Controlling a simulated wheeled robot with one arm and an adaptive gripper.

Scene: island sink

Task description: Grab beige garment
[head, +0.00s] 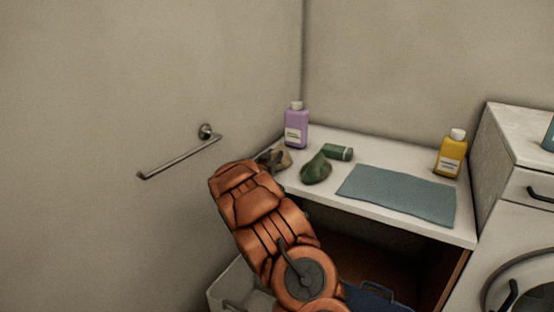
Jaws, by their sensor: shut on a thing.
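The beige garment (284,162) is a small crumpled bundle at the left end of the white counter, just in front of the purple bottle. My gripper (270,158) is at the garment's left side, mostly hidden behind my orange arm, and is shut on it. Part of the garment is covered by the dark fingers. I cannot tell whether it is clear of the counter.
A blue-grey mat (398,194) and yellow bottle (451,155) are to the right. A towel bar (180,157) juts from the left wall.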

